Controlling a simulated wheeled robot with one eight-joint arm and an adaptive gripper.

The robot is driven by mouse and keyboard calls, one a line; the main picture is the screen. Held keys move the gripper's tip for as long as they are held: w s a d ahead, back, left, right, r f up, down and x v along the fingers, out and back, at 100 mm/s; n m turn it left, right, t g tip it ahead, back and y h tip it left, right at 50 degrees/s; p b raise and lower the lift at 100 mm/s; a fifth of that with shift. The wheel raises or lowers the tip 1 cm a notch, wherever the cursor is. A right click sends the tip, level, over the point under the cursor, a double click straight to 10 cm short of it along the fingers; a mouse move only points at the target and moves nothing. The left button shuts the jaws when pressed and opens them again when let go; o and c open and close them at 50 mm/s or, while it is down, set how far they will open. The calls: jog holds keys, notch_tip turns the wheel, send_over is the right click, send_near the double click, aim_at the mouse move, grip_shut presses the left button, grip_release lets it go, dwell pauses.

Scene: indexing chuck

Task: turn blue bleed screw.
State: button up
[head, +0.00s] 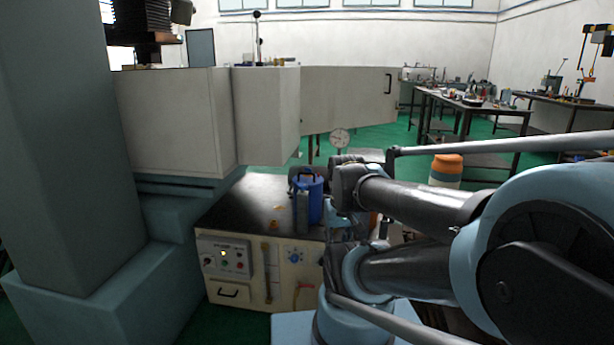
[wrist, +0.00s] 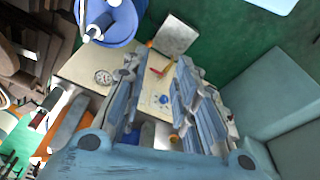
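The blue bleed screw (head: 294,256) appears as a small blue round part on the cream front panel of the cabinet (head: 240,295), right of centre. In the wrist view a small blue part (wrist: 164,99) on the cream panel shows between my fingers, beyond them. My gripper (wrist: 158,70) is open, its two blue-grey fingers spread wide with nothing between them. No contact with the screw shows. In the head view my arm covers the right end of the cabinet, and the fingers cannot be made out clearly.
A blue canister (head: 314,196) stands on the dark top. A large grey-green machine body (head: 70,160) stands at left.

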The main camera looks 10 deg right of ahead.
dwell(0.4)
jog(key=w+r+n+y, duration=0.1)
jog(key=w+r+n, duration=0.1)
jog(key=w+r, duration=0.7)
jog(key=w+r+n, duration=0.2)
jog(key=w+r, duration=0.5)
jog(key=w, duration=0.5)
jog(key=w+d+r+n+y, duration=0.1)
jog(key=w+r, duration=0.1)
jog(key=w, duration=0.6)
jog(key=w+d+r+n, duration=0.1)
jog(key=w+r+n, duration=0.1)
jog(key=w, duration=0.6)
jog(key=w+d+n+y, duration=0.1)
jog(key=w+d+n, duration=0.15)
jog(key=w, duration=1.25)
jog(key=shift+t, duration=0.4)
jog(key=x, duration=1.7)
jog(key=shift+s+a+f, duration=0.2)
jog(key=shift+f, duration=0.15)
